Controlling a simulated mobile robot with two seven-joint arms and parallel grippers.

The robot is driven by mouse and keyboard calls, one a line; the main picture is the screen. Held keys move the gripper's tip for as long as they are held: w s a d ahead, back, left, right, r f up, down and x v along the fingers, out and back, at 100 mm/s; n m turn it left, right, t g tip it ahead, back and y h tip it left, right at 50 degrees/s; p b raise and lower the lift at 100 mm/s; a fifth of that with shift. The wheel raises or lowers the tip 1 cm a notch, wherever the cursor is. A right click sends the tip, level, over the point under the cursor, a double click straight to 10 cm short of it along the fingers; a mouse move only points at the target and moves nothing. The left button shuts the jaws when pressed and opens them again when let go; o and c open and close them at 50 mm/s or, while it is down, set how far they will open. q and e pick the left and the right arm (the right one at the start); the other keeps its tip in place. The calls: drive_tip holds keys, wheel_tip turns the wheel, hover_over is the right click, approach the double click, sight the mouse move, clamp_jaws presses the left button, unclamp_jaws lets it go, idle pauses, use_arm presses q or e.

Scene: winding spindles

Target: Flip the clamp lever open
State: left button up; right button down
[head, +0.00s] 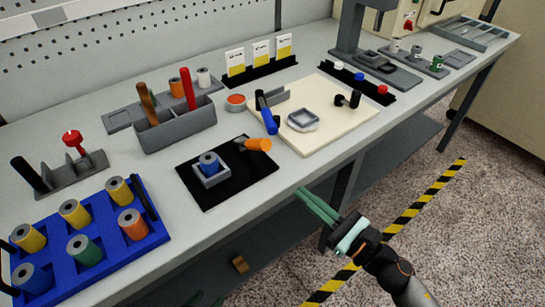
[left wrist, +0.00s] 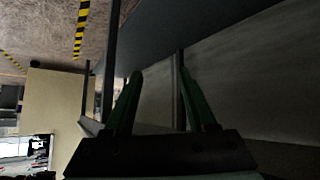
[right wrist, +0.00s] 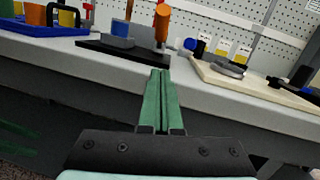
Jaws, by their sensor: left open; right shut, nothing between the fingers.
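A lever with an orange handle (head: 258,144) sits on a black plate (head: 212,198), beside a grey square holder (head: 211,177) with a blue spool (head: 209,161) in it. The orange handle (right wrist: 162,22) also shows in the right wrist view, above the tip of my right gripper (right wrist: 162,75). A blue-handled lever (head: 269,121) stands on the cream board (head: 309,145). I cannot tell for sure which lever is the clamp's. My right gripper (head: 301,193) is shut and empty, off the bench's front edge. My left gripper (left wrist: 160,85) is open and empty, below the bench top.
A blue tray (head: 155,238) with several spools stands at the front left. A grey bin (head: 177,133) with upright handles is behind the black plate. The cream board carries a round part (head: 303,119) and a black-knobbed clamp (head: 347,99). The bench's front edge (head: 255,220) is bare.

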sight(282, 182)
drive_tip(key=p+x, duration=0.1)
drive_tip(key=x, duration=0.6)
drive_tip(key=shift+a+r, duration=0.1)
drive_tip(key=shift+r, duration=0.1)
drive_tip(key=shift+w+a+r+p, duration=0.3)
drive_tip(key=shift+r+p, duration=0.2)
drive_tip(key=shift+p, duration=0.05)
drive_tip(key=shift+w+a+r+p, duration=0.25)
drive_tip(key=shift+a+r+p, duration=0.1)
drive_tip(key=shift+r+p, duration=0.2)
drive_tip(key=shift+w+a+r, duration=0.1)
drive_tip(key=shift+a+r, duration=0.1)
use_arm(q)
drive_tip(key=shift+s+a+r+y+p, duration=0.2)
drive_tip(key=shift+s+a+r, duration=0.1)
drive_tip(key=shift+a+r, duration=0.3)
drive_tip(key=shift+s+a+r+y+p, duration=0.1)
drive_tip(key=shift+s+a+r+y, duration=0.2)
drive_tip(key=shift+r, duration=0.35)
use_arm(e)
drive_tip(key=shift+w+a+r, duration=0.15)
use_arm(q)
drive_tip(key=shift+a, duration=0.1)
drive_tip(key=shift+w, duration=0.15)
use_arm(e)
drive_tip(key=shift+r, duration=0.1)
